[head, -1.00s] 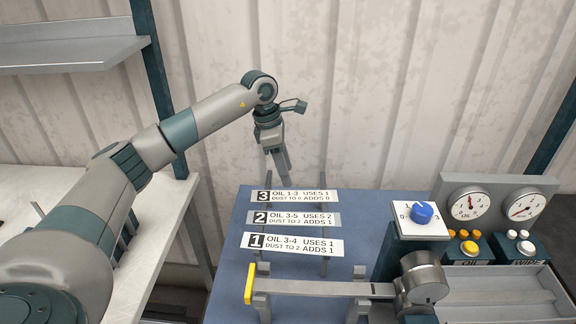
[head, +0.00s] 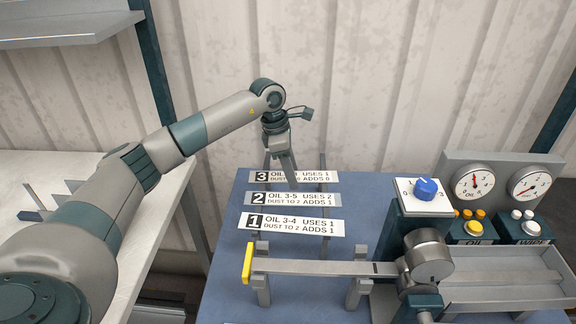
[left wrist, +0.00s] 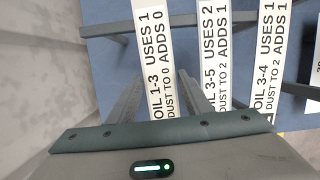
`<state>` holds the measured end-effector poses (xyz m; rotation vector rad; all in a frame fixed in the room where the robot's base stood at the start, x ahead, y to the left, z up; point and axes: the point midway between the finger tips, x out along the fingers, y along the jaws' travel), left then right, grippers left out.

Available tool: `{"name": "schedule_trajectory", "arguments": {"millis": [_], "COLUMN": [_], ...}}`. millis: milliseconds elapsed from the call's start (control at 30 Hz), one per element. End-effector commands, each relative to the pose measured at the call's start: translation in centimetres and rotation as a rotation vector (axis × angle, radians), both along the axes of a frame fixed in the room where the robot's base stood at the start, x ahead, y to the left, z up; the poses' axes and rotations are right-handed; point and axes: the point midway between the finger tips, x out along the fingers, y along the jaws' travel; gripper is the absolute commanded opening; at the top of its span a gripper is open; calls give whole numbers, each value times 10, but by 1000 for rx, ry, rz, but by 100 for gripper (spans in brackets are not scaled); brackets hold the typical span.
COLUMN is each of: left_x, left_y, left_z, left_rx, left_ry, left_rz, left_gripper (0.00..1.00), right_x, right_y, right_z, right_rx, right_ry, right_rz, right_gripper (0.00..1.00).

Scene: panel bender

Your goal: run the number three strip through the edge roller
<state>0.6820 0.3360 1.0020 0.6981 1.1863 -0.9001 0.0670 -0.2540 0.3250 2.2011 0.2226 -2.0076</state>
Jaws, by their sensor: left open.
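The number three strip (head: 318,177) is a white labelled strip lying farthest back on a rack, behind the number two strip (head: 300,198) and number one strip (head: 300,225). My left gripper (head: 280,176) is open at the number three strip and covers part of its lettering. In the left wrist view, the number three strip (left wrist: 155,50) runs between the two spread fingers. Whether they touch it, I cannot tell. The likely edge roller, a grey round head (head: 428,262), stands at the front right, with a long bar (head: 320,267) reaching left to a yellow end piece. My right gripper is out of view.
A blue knob (head: 426,188) sits on a white dial plate. Two gauges (head: 474,184) and an oil button (head: 474,228) are at the right, behind a grey tray (head: 510,290). A pale bench (head: 140,230) is at the left. A corrugated wall closes the back.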

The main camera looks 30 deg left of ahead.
Motion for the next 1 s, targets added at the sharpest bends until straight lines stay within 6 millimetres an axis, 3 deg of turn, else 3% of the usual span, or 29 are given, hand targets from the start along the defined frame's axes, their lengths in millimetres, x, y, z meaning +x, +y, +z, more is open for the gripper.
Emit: {"name": "schedule_trajectory", "arguments": {"millis": [33, 200, 600, 633, 733, 1000], "left_x": [1, 3, 3, 3, 3, 4], "left_y": [-1, -4, -6, -6, -6, -6], "left_z": [-12, -24, -26, -26, -26, -21], "left_rx": [0, 1, 0, 0, 0, 0], "left_ry": [0, 0, -1, 0, 0, -1], "left_rz": [0, 0, 0, 0, 0, 0], "left_gripper": [45, 45, 45, 43, 19, 19], "right_x": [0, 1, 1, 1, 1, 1], "right_y": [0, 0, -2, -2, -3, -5], "right_z": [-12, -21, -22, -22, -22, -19], "right_rx": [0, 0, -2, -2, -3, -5], "right_ry": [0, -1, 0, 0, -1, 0], "right_rz": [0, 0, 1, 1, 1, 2], "right_gripper": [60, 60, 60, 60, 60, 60]}}
